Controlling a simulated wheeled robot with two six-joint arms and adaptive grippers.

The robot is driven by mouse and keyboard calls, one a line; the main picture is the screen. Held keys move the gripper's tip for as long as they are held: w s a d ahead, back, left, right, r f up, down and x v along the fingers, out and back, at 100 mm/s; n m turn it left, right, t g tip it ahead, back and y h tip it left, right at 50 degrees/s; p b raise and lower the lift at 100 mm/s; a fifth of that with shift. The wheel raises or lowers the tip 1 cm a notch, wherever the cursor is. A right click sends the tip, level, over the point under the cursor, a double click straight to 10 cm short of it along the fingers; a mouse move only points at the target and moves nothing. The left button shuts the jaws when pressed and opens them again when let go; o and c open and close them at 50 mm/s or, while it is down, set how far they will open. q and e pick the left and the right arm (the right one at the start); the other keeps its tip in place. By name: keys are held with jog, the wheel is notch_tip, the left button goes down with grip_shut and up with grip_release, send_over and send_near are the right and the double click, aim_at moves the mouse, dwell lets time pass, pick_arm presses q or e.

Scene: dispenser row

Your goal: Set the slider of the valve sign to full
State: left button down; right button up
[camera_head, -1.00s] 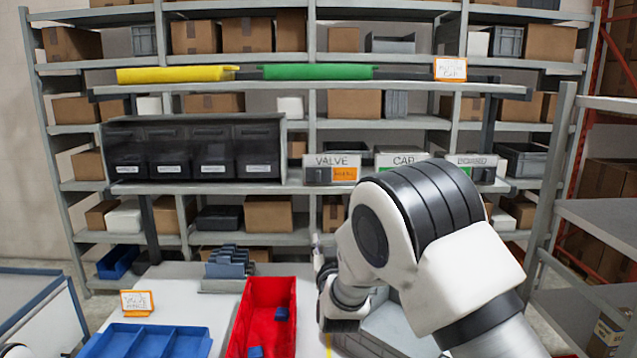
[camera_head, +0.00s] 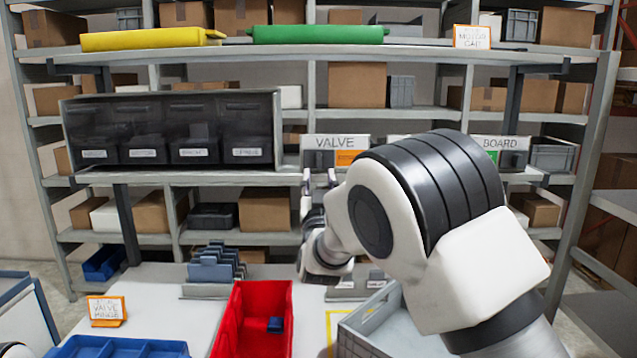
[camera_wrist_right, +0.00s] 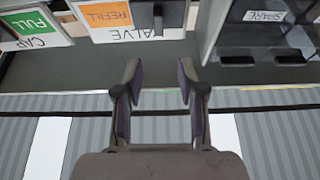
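The valve sign (camera_head: 335,142) is a white plate on the front edge of the middle shelf. Its dark slider (camera_head: 319,160) sits at the left, and the orange field (camera_head: 350,157) shows on the right. In the right wrist view the sign (camera_wrist_right: 145,35) is upside down, with orange "REFILL" (camera_wrist_right: 105,16) uncovered and the slider's handle (camera_wrist_right: 158,14) beside it. My right gripper (camera_head: 319,180) is just below the sign, under its slider side. In the right wrist view its fingers (camera_wrist_right: 158,88) are apart with nothing between them. My left gripper is out of view.
A cap sign (camera_wrist_right: 28,28) showing green "FULL" and a board sign (camera_head: 500,145) are on the same shelf edge; my right arm hides part of them. Dark bins (camera_head: 190,150) stand left of the valve sign. A red bin (camera_head: 238,320) is on the table below.

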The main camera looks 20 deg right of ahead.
aim_at(319, 164)
jog(key=w+p, duration=0.1)
jog(key=w, duration=0.1)
jog(key=w+d+p, duration=0.1)
jog(key=w, duration=0.2)
jog(key=w+d+p, duration=0.1)
jog(key=w, duration=0.1)
jog(key=shift+w+d+r, duration=0.2)
jog(key=shift+w+r, duration=0.15)
jog(key=shift+w+d+f, duration=0.1)
jog(key=shift+w, duration=0.15)
jog(key=shift+s, duration=0.1)
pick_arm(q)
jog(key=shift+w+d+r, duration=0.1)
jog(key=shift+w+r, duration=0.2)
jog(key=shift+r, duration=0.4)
pick_arm(e)
jog(key=shift+s, duration=0.1)
grip_shut()
